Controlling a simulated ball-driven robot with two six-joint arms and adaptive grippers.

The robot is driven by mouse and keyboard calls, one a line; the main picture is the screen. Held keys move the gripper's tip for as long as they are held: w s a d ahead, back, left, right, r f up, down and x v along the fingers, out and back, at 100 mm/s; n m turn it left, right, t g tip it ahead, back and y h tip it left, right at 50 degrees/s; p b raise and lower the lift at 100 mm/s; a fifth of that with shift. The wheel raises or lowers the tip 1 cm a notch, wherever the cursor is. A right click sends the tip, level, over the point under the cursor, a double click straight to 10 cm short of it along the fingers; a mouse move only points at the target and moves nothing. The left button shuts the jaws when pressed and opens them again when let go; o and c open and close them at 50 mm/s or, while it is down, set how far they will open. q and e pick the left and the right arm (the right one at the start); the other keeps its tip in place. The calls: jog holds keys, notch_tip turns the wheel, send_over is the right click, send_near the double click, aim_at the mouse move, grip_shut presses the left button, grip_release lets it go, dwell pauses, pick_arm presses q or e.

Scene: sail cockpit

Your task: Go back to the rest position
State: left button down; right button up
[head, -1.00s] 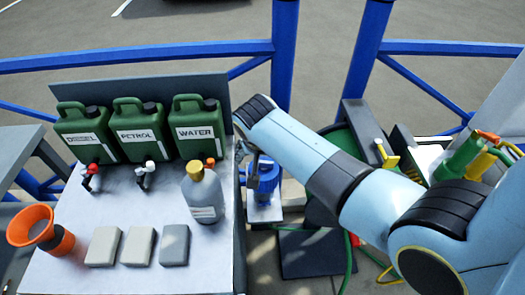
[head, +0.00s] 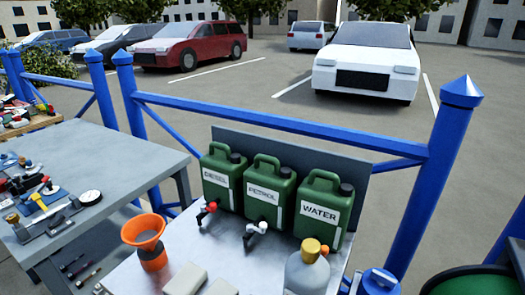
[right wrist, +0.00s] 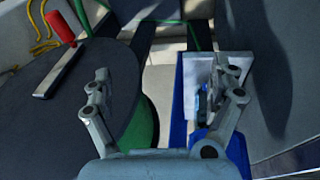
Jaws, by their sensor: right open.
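My right gripper (right wrist: 165,85) shows in the right wrist view. Its two fingers are spread apart with nothing between them. Below and between the fingers lie a pale floor patch and dark bars. Neither of my arms shows in the head view, and my left gripper is in no current view.
A bench bears diesel (head: 221,180), petrol (head: 268,192) and water (head: 322,212) canisters, an orange funnel (head: 146,232) and a grey bottle (head: 307,274). Blue railings (head: 270,122) stand behind. In the right wrist view, a dark, green-edged round thing (right wrist: 95,105) and a white-and-blue object (right wrist: 201,85) flank the fingers.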

jog(key=s+d+f+n+y+b, duration=0.1)
jog(key=s+f+n+b, duration=0.6)
jog(key=s+f, duration=2)
jog(key=s+y+b, duration=0.1)
jog(key=s+b, duration=0.2)
jog(key=b, duration=0.1)
jog(key=shift+d+f+n, duration=0.25)
jog(key=shift+n, duration=0.15)
jog(key=shift+s, duration=0.1)
